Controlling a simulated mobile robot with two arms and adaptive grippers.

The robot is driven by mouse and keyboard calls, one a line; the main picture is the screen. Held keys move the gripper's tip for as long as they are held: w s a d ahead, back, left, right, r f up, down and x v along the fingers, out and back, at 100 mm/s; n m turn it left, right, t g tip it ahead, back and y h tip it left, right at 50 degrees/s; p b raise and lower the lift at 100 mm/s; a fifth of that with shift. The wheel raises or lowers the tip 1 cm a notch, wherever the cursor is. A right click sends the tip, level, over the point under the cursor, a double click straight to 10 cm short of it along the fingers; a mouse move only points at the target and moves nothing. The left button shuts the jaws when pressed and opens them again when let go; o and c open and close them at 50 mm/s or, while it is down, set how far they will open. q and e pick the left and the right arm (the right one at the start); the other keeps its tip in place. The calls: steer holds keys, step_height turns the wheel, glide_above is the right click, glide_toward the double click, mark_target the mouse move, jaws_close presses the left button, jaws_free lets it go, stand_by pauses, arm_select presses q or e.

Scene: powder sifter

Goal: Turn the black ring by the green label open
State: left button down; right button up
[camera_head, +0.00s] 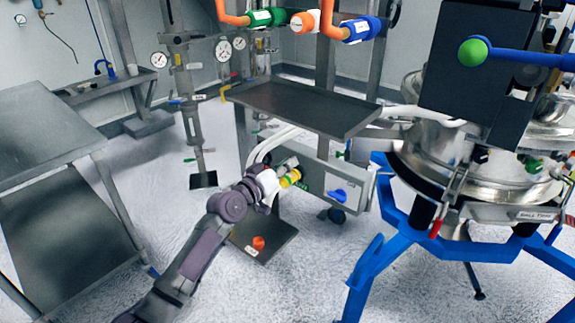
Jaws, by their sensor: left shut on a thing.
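My left arm comes in from the lower left, and its gripper (285,172) is at the front panel (322,176) of the grey cart. The gripper is shut on a part there that looks to be the black ring, mostly hidden by the gripper and wrist. A green label (301,187) shows partly just right of and below the gripper. A yellow fitting (290,178) is right beside the fingers. I cannot tell how far the ring is turned. My right gripper is not in view.
A blue knob (338,195) is on the panel to the right. A dark tray top (303,106) is above the gripper. The blue-legged steel sifter (440,150) stands at right. A steel table (45,135) is at left. An orange object (258,242) sits on the low plate.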

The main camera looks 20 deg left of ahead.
arm_select(q)
steer(key=c, duration=1.2)
jaws_free()
steer(key=shift+c, duration=0.2)
steer(key=shift+s, duration=0.1)
steer(key=v, duration=1.1)
steer(key=shift+s+a, duration=0.15)
steer(key=shift+s, duration=0.25)
